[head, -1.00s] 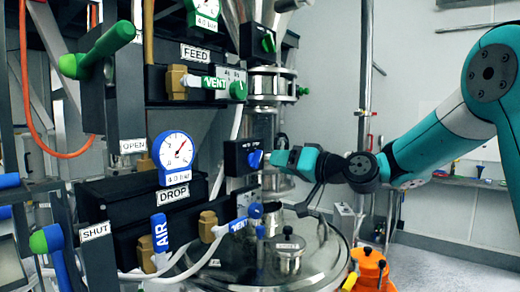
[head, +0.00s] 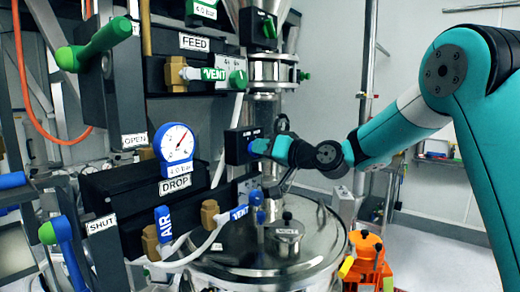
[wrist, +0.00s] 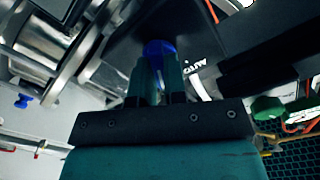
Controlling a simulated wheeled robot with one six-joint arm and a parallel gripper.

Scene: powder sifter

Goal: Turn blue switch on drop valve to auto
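The blue switch (head: 256,146) sits on the right face of a black box (head: 236,148) beside the DROP valve unit. In the head view my gripper (head: 262,147) covers most of it. In the wrist view the blue switch (wrist: 158,47) lies between my fingertips (wrist: 158,65), which are close together on its two sides and appear to hold it. A white AUTO label (wrist: 194,66) shows just right of the fingers. The switch's exact pointing direction is hidden.
A pressure gauge (head: 174,142) and DROP label (head: 175,185) stand to the left. The VENT lever (head: 239,213) and a steel vessel lid (head: 285,240) are below my gripper. A steel column (head: 263,110) rises close behind it. An orange object (head: 367,255) stands lower right.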

